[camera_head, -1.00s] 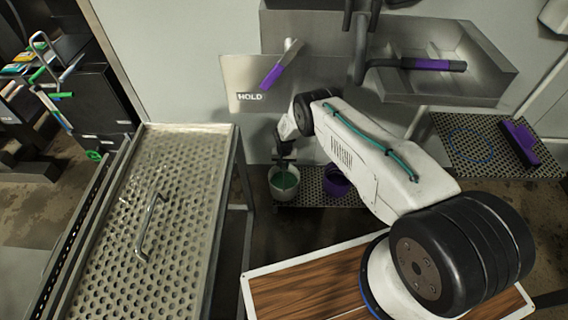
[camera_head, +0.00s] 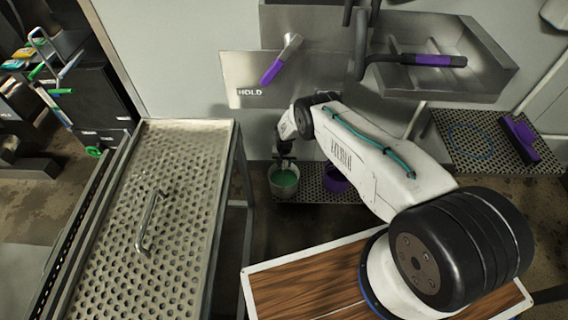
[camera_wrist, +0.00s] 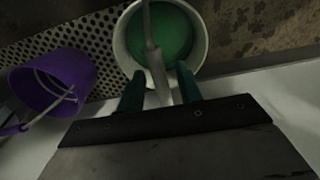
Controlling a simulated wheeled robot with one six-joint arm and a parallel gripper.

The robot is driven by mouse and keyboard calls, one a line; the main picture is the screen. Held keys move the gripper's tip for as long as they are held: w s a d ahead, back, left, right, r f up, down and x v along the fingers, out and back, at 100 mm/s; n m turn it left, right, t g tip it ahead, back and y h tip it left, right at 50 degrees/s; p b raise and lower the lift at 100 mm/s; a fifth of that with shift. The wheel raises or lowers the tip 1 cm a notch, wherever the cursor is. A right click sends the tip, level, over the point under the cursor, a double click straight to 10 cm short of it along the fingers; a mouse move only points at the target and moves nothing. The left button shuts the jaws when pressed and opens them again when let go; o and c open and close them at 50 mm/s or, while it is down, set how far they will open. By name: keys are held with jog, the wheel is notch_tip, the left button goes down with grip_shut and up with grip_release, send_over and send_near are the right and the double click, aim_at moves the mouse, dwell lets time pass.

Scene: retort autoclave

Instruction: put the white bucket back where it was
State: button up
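The white bucket (camera_head: 284,191), with green inside, is at the left end of a low perforated shelf (camera_head: 305,190). In the wrist view the white bucket (camera_wrist: 119,40) is directly beyond my gripper (camera_wrist: 160,75), with its grey handle (camera_wrist: 156,66) raised between the two teal fingers. Narrow dark gaps seem to show beside the handle, so I cannot tell whether the fingers press on it. In the head view my gripper (camera_head: 285,160) is just above the bucket's rim. Whether the bucket's base touches the shelf is hidden.
A purple bucket (camera_head: 336,181) stands close to the right on the same shelf; its tilted handle shows in the wrist view (camera_wrist: 55,88). A perforated table (camera_head: 180,190) with a metal handle is at left. A HOLD panel (camera_head: 245,75) and a steel sink (camera_head: 440,85) are above.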

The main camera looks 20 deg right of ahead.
jog(key=shift+r, duration=3.85)
jog(key=shift+s, duration=0.1)
